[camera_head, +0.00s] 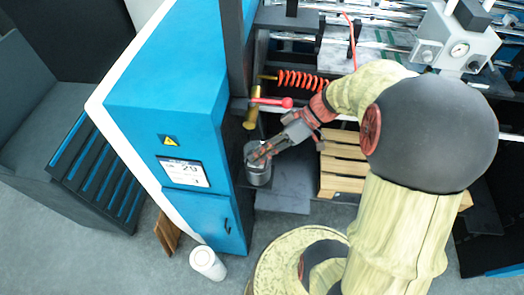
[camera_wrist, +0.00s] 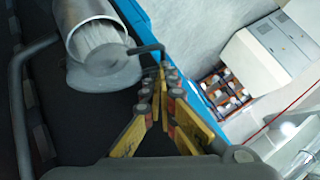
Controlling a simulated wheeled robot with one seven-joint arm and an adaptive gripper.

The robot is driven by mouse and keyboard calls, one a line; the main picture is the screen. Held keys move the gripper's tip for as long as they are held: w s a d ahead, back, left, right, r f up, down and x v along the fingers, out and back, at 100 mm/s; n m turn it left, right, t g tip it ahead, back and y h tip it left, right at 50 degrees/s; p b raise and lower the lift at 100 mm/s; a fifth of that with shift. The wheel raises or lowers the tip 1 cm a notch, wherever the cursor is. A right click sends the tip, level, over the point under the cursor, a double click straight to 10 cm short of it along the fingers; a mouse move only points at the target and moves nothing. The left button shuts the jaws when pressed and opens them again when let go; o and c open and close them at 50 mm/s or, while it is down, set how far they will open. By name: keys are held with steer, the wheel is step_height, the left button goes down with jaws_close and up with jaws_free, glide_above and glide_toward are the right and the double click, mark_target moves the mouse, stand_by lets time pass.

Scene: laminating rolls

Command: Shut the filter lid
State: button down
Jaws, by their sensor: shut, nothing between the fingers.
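The filter is a grey metal canister (camera_head: 258,172) beside the blue cabinet in the head view. In the wrist view its housing (camera_wrist: 82,18) lies at the upper left, mouth open toward the camera, with a pale cylinder (camera_wrist: 98,42) inside. A flat grey disc, seemingly the lid (camera_wrist: 98,77), shows below the mouth, swung off it. A thin dark bent rod (camera_wrist: 150,48) reaches from the mouth area toward my fingertips. My gripper (camera_wrist: 168,76) is shut and empty, its tips just right of the canister. In the head view my gripper (camera_head: 257,157) overlaps the canister's top; contact cannot be told.
The blue cabinet (camera_head: 165,110) stands close on the left. A brass valve with a red lever (camera_head: 270,102) and a red coiled hose (camera_head: 298,80) lie above my gripper. Wooden pallets (camera_head: 342,165) stand to the right. A white roll (camera_head: 207,262) stands on the floor.

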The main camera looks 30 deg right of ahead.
mark_target(258, 169)
steer(key=shift+f, duration=0.1)
steer(key=shift+s+a+f+t+b, duration=0.1)
steer(key=shift+s+f+t+b, duration=0.2)
steer(key=shift+b, duration=0.8)
steer(key=f+b, duration=0.1)
steer(key=b, duration=0.1)
steer(key=s+a+f+h+b, duration=0.1)
steer(key=b, duration=0.2)
steer(key=f+n+t+b, duration=0.1)
steer(key=b, duration=0.2)
steer(key=shift+s+a, duration=0.2)
steer(key=shift+s, duration=0.1)
steer(key=shift+r, duration=0.25)
